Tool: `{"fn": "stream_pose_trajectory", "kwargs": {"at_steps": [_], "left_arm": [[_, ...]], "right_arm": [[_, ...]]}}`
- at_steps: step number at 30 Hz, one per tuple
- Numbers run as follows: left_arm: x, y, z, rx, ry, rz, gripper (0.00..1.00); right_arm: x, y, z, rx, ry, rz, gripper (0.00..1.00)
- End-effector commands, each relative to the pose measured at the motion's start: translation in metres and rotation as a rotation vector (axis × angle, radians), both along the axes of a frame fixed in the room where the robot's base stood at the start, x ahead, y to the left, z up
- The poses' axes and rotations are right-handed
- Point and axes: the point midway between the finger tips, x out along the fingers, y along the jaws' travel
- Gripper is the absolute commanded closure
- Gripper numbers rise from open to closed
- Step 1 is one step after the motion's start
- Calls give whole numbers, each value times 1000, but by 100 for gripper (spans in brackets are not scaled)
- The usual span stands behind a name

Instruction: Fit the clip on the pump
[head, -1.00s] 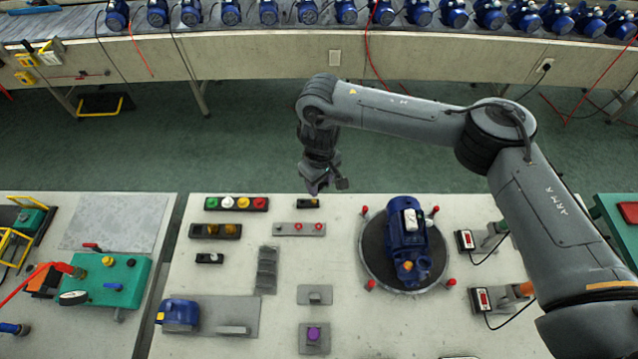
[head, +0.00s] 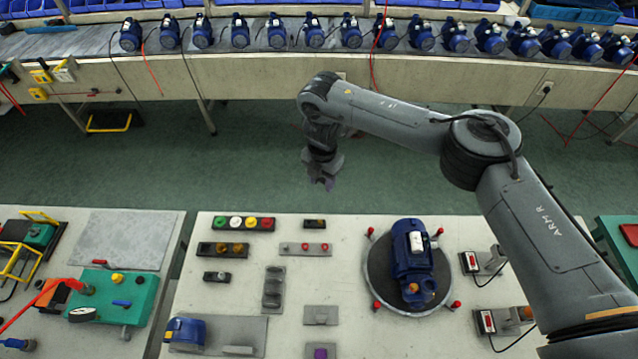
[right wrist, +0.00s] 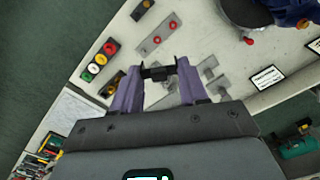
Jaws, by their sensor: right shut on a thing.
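The blue pump (head: 413,255) lies on a dark round turntable (head: 375,282) at the right of the middle bench. My right gripper (head: 326,183) hangs beyond the bench's back edge, above the green floor and apart from the pump. In the right wrist view its purple fingers (right wrist: 158,76) are shut on a small dark bracket-shaped piece, which looks like the clip (right wrist: 158,73). The clip is too small to make out in the head view. My left gripper is not in view.
Red-topped posts (head: 455,305) stand around the turntable. A button row (head: 236,223), a grey plate with red knobs (head: 305,249) and a recessed grey holder (head: 273,288) sit left of it. A conveyor (head: 270,66) with several blue pumps runs along the back.

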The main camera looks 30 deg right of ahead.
Motion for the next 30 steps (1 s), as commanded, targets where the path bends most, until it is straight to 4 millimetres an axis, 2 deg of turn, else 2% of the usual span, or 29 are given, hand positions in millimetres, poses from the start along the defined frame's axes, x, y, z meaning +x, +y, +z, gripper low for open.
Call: {"fn": "stream_pose_trajectory", "kwargs": {"at_steps": [1,5,9,12,21,30], "left_arm": [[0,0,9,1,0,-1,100],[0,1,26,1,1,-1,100],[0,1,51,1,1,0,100],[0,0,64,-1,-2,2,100],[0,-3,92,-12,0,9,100],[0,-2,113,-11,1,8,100]], "right_arm": [[0,-6,4,1,3,85,85],[-5,-23,-1,2,6,328,85],[-27,-47,-21,6,12,559,85],[-45,-61,-38,6,9,639,85],[-102,-114,-71,1,10,676,85],[-163,-174,-89,-1,9,610,85]]}}
